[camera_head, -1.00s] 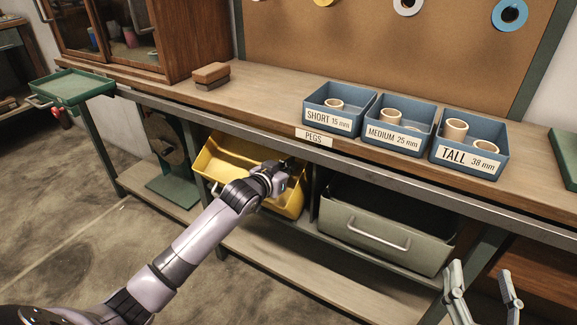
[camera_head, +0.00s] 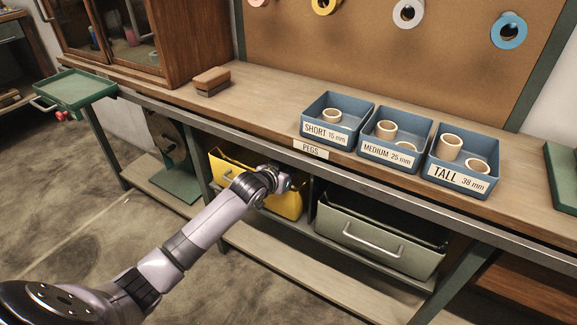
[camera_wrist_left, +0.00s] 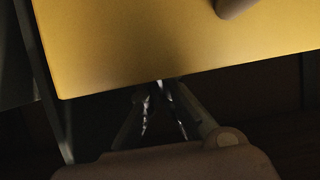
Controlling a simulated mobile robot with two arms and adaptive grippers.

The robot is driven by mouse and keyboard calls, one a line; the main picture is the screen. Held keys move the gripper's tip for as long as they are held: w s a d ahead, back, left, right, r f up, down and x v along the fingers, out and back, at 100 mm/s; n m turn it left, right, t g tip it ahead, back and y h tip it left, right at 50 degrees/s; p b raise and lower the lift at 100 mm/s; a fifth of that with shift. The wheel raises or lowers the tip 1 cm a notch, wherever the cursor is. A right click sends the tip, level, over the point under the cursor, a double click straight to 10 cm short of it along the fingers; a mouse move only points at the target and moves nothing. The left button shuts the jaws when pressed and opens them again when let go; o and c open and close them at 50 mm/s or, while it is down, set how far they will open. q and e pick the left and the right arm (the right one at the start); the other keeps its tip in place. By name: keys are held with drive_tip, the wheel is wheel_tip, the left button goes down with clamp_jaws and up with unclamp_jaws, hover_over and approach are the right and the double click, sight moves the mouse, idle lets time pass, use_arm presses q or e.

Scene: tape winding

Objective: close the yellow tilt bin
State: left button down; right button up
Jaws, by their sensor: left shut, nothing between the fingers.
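The yellow tilt bin (camera_head: 290,205) sits in the shelf under the workbench. Its front is close to upright, with a narrow dark gap along its top edge at the left. My left gripper (camera_head: 287,182) is at the bin's upper right part, and my wrist hides some of the bin's front. In the left wrist view a yellow bin panel (camera_wrist_left: 170,45) fills the top, and the left gripper's fingers (camera_wrist_left: 160,88) come together at its lower edge, shut and empty. Whether they touch it I cannot tell. My right gripper is out of view.
A grey-green bin (camera_head: 375,240) with a bar handle is to the right of the yellow one. The bench top (camera_head: 255,105) overhangs both and carries blue peg trays (camera_head: 335,120). A green tray (camera_head: 75,92) sticks out at the left. Floor in front is clear.

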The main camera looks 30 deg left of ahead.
sight(300, 177)
use_arm(q)
drive_tip(key=shift+w+r, duration=0.1)
drive_tip(key=shift+r, duration=0.05)
drive_tip(key=shift+w+f+g+p, duration=0.25)
drive_tip(key=shift+w+g+p, duration=0.15)
drive_tip(key=shift+p, duration=0.5)
drive_tip(key=shift+w+d+f+g+p, duration=0.1)
drive_tip(key=shift+w+f+g+p, duration=0.3)
drive_tip(key=shift+w+f+p, duration=0.25)
drive_tip(key=shift+w, duration=0.25)
drive_tip(key=shift+w+d+f, duration=0.1)
drive_tip(key=shift+w+f, duration=0.2)
drive_tip(key=shift+f, duration=0.05)
drive_tip(key=shift+w+f, duration=0.15)
drive_tip(key=shift+w, duration=0.05)
drive_tip(key=shift+w+f, duration=0.5)
drive_tip(key=shift+w, duration=0.05)
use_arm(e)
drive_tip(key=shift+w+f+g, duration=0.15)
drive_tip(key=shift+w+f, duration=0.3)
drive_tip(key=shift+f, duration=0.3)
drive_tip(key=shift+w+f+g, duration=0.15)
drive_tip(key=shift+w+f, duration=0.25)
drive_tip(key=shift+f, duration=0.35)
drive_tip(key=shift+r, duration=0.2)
use_arm(q)
drive_tip(key=shift+s, duration=0.1)
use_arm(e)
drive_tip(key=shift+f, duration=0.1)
